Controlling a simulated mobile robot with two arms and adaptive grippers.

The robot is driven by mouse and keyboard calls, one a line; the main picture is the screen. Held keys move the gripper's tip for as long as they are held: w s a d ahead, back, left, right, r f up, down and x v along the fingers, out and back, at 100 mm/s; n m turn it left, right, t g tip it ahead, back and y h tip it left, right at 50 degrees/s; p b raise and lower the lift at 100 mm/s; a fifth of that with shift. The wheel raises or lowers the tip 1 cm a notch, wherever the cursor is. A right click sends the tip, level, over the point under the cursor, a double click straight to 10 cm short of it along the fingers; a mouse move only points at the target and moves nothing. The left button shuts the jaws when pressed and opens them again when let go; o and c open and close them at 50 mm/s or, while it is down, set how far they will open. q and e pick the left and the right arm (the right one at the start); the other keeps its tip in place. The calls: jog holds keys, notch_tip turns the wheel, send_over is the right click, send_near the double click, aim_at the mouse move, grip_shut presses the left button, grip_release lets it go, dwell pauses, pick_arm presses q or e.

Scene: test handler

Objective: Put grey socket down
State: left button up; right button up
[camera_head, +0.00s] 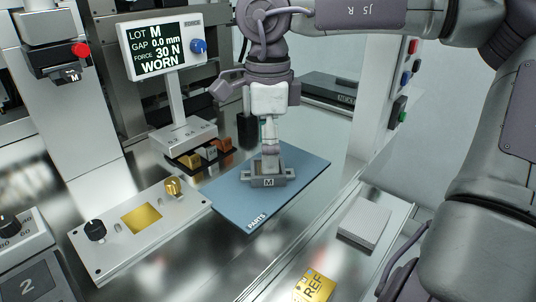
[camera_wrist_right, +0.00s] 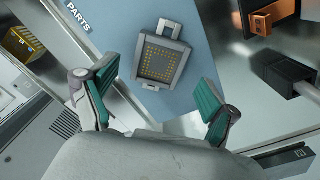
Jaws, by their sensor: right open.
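The grey socket (camera_head: 269,182), marked M, lies on the blue PARTS mat (camera_head: 228,188). In the wrist view the grey socket (camera_wrist_right: 183,47) shows its square frame, gold contacts and a tab at each of two opposite ends. My right gripper (camera_head: 269,150) is directly above the socket, pointing down. In the wrist view my right gripper (camera_wrist_right: 160,75) has its two green-padded fingers spread wide, with nothing between them. The socket lies beyond the fingertips, on the mat. In the head view the gripper partly hides the socket's top. My left gripper is not in view.
A dark tray with copper, grey and gold blocks (camera_head: 208,152) stands behind the mat, below the display (camera_head: 160,47) reading LOT M, WORN. The mat's front part is clear.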

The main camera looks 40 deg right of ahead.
notch_tip(320, 180, up, 10)
jog(key=shift+r, duration=0.25)
dwell(0.6)
